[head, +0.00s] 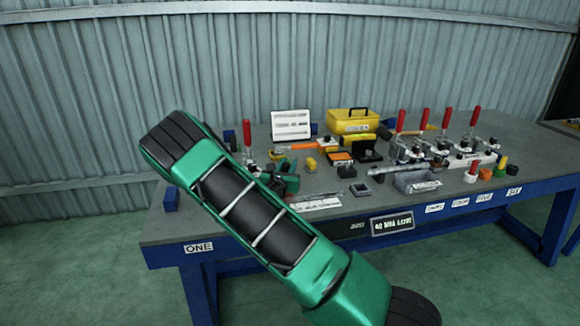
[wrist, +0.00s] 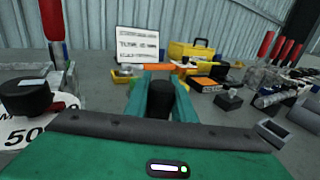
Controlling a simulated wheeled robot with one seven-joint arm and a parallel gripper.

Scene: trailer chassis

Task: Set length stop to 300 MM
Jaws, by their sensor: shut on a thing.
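My gripper (wrist: 161,90) shows in the wrist view with its two green fingers closed on a black round knob (wrist: 161,98). What the knob is fixed to is hidden behind my gripper's body. In the head view my gripper (head: 287,178) is at the left part of the bench, partly behind my own arm. A white scale plate (wrist: 22,132) with "M" and "50" in part shows at the left of the wrist view, under another black knob (wrist: 25,97). I cannot read a stop setting, and "300" is not legible.
The blue-edged bench (head: 185,228) carries a white sign (head: 291,125), a yellow toolbox (head: 352,121), a grey bin (head: 415,182) and several red-handled clamps (head: 447,117). A red-handled clamp (wrist: 52,22) stands close at my left in the wrist view. The bench's front left is clear.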

